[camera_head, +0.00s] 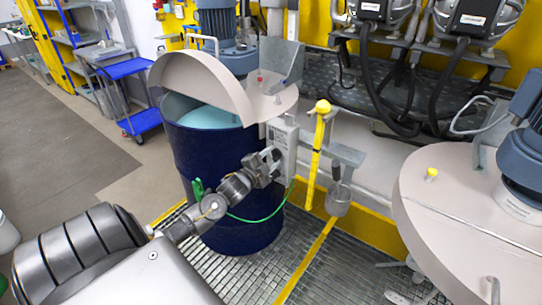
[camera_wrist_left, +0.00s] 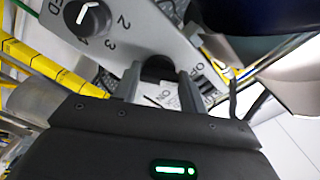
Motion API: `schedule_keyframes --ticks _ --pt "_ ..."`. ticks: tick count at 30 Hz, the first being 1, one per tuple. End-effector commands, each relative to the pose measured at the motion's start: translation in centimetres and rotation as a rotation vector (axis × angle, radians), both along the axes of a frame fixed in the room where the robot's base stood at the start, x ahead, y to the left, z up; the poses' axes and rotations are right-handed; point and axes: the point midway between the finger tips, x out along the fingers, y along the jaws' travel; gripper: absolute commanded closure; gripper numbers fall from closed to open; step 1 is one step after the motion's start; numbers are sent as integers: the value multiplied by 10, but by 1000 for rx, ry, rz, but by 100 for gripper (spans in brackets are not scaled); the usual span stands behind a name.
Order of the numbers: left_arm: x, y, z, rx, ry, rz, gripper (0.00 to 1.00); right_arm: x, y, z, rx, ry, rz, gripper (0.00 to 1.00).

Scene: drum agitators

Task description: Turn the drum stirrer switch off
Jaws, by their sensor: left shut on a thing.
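The dark blue drum (camera_head: 215,155) stands at the centre with its beige half lid (camera_head: 205,80) raised and blue liquid inside. A grey control box (camera_head: 284,140) is mounted at the drum's right side. My left gripper (camera_head: 274,155) is at the front of this box. In the left wrist view the box panel (camera_wrist_left: 135,28) shows a numbered speed dial (camera_wrist_left: 88,18) at upper left and ON/OFF lettering lower down. My left gripper (camera_wrist_left: 158,78) is shut on a black switch knob (camera_wrist_left: 157,66) by this lettering. The fingers partly hide the knob, so its setting cannot be told.
A yellow post (camera_head: 317,155) stands just right of the box. A second beige drum lid (camera_head: 470,215) with a motor is at the right. A green cable (camera_head: 255,219) hangs below my left wrist. A blue cart (camera_head: 135,95) stands at the left, near open floor.

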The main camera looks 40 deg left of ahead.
Motion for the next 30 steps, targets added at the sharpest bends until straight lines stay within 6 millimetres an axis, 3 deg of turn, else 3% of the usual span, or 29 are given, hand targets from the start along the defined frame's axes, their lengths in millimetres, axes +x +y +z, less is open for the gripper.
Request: schedule_keyframes --ticks 12,28,29,30 --pt "0 0 0 -171 -18 2 81 0 0 10 0 0 0 64" --pt "0 0 -1 -193 -20 1 81 0 0 11 -1 -1 0 64" --pt "0 0 -1 -193 -20 1 56 0 0 11 -1 -1 0 64" --pt "0 0 -1 -193 -20 1 50 0 0 11 -1 -1 0 64"
